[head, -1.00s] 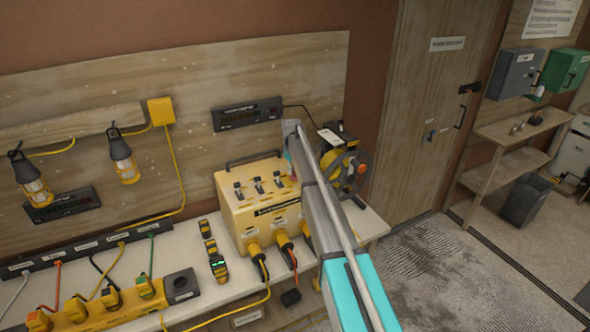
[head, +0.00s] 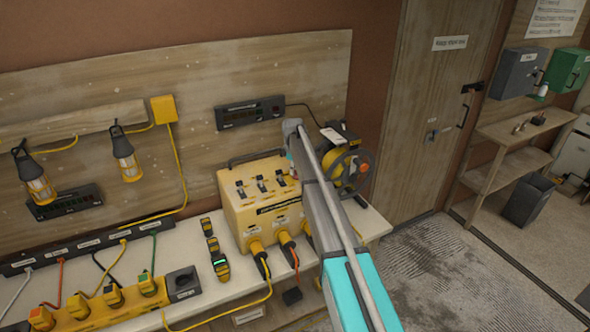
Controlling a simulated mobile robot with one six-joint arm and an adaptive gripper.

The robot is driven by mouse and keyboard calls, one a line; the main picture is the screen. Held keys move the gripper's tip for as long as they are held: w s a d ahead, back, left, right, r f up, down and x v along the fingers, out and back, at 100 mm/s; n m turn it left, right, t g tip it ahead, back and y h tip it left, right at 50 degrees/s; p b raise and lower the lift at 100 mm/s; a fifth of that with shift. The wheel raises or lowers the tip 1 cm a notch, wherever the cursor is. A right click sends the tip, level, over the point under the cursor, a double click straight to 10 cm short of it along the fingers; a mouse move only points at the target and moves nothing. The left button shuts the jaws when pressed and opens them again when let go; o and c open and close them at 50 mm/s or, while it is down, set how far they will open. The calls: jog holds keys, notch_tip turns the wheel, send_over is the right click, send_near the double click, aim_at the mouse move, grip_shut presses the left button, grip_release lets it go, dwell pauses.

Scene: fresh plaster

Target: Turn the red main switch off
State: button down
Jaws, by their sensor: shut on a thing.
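A yellow distribution box (head: 233,217) stands on the bench, with several small black and white switches on its sloping top. No red main switch is visible in this view. My arm comes up from the lower right and its far end lies over the right side of the yellow box, hiding part of it. The jaws of my gripper are hidden behind my arm, so what they touch does not show.
A cable reel (head: 358,165) stands just right of my arm. Plugs with cables hang from the box's front. A yellow socket strip (head: 90,310) and several small yellow-black devices (head: 214,245) lie to the left. A black display (head: 250,112) is on the wall board.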

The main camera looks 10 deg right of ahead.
jog(key=shift+w+d, duration=0.2)
jog(key=shift+d, duration=0.05)
jog(key=c, duration=0.6)
grip_release()
jog(key=shift+s, duration=0.1)
jog(key=shift+r, duration=0.15)
